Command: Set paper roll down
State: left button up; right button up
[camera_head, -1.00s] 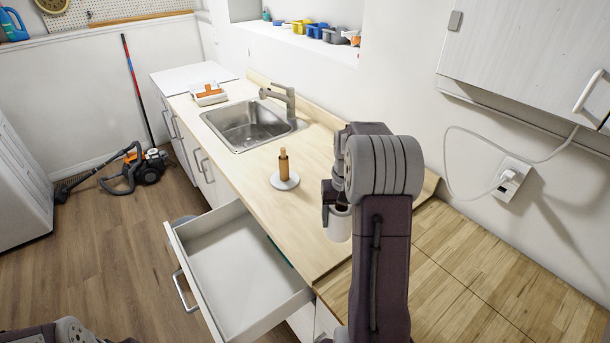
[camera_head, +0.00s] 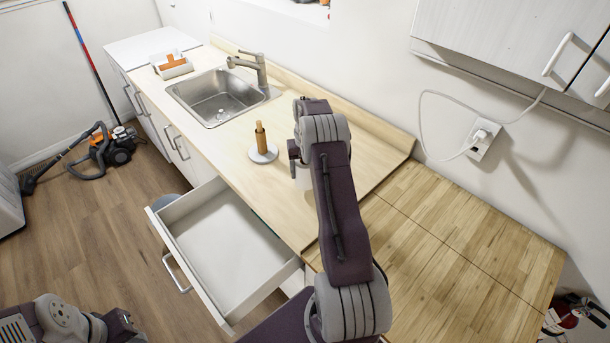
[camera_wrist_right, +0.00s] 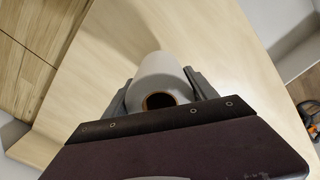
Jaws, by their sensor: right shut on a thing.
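The white paper roll (camera_wrist_right: 165,68) sits between the two fingers of my right gripper (camera_wrist_right: 160,92), which is shut on it. The dark open end of its core faces the wrist camera. In the head view a small white part of the paper roll (camera_head: 303,178) shows below my right gripper (camera_head: 296,155), over the light wood counter (camera_head: 225,165). The arm hides most of the roll there. I cannot tell whether its far end touches the counter. Parts of my left arm show at the lower left; its gripper fingers do not.
A wooden holder (camera_head: 260,138) with a round white base stands on the counter left of the roll. A sink (camera_head: 215,98) with a faucet lies farther back. An open, empty drawer (camera_head: 225,250) juts out in front. The block-patterned wood worktop (camera_head: 455,230) at right is clear.

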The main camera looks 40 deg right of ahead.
aim_at(305, 179)
notch_tip(305, 179, down, 4)
jog(key=shift+s+r+p, duration=0.15)
jog(key=shift+r+p, duration=0.05)
jog(key=shift+p, duration=0.6)
jog(key=shift+f, duration=0.3)
jog(key=o, duration=1.2)
jog(key=shift+a, duration=0.1)
jog(key=shift+o, duration=1.2)
